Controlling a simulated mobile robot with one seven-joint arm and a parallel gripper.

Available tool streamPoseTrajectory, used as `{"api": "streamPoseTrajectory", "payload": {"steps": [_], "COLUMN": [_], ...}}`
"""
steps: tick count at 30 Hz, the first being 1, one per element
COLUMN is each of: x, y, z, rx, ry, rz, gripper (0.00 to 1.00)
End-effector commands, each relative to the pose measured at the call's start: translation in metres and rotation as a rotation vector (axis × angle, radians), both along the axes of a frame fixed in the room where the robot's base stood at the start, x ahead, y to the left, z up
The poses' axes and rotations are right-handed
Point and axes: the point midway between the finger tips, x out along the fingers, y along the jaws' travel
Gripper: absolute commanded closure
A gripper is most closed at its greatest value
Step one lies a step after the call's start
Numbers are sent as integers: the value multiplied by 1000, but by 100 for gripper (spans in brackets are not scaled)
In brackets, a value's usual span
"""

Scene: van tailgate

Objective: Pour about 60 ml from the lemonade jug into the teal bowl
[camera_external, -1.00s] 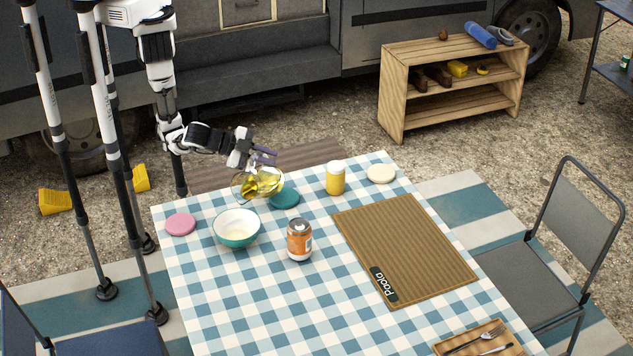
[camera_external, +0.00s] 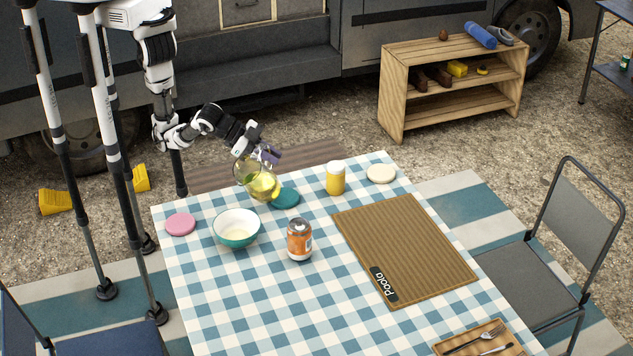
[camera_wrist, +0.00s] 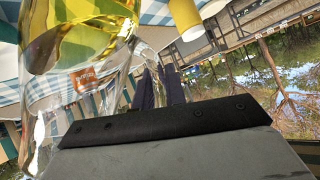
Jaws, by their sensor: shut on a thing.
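The lemonade jug (camera_external: 257,181) is clear glass with yellow liquid in its lower part. My gripper (camera_external: 266,155) is shut on the jug and holds it over the table's far left part, slightly tilted. The jug also fills the upper left of the wrist view (camera_wrist: 75,40), where the gripper's dark fingers (camera_wrist: 160,90) show beside the glass. The teal bowl (camera_external: 237,229) stands on the table, just in front and to the left of the jug. It is white inside with a pale yellowish bottom; whether that is liquid is hard to tell.
An orange can (camera_external: 300,240) stands right of the bowl. A teal disc (camera_external: 286,198) lies close by the jug, and a pink disc (camera_external: 181,224) left of the bowl. A yellow glass (camera_external: 335,178), a cream disc (camera_external: 381,173) and a brown mat (camera_external: 405,245) are further right.

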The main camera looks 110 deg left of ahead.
Motion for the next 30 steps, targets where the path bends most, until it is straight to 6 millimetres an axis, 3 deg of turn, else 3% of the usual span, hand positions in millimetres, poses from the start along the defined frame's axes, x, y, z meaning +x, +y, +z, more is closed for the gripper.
{"api": "streamPoseTrajectory", "payload": {"steps": [12, 30], "x": [0, 0], "y": [24, 31], "z": [-21, -51], "rx": [-294, -612], "ry": [-6, -7], "rz": [-2, -11], "gripper": [100, 100]}}
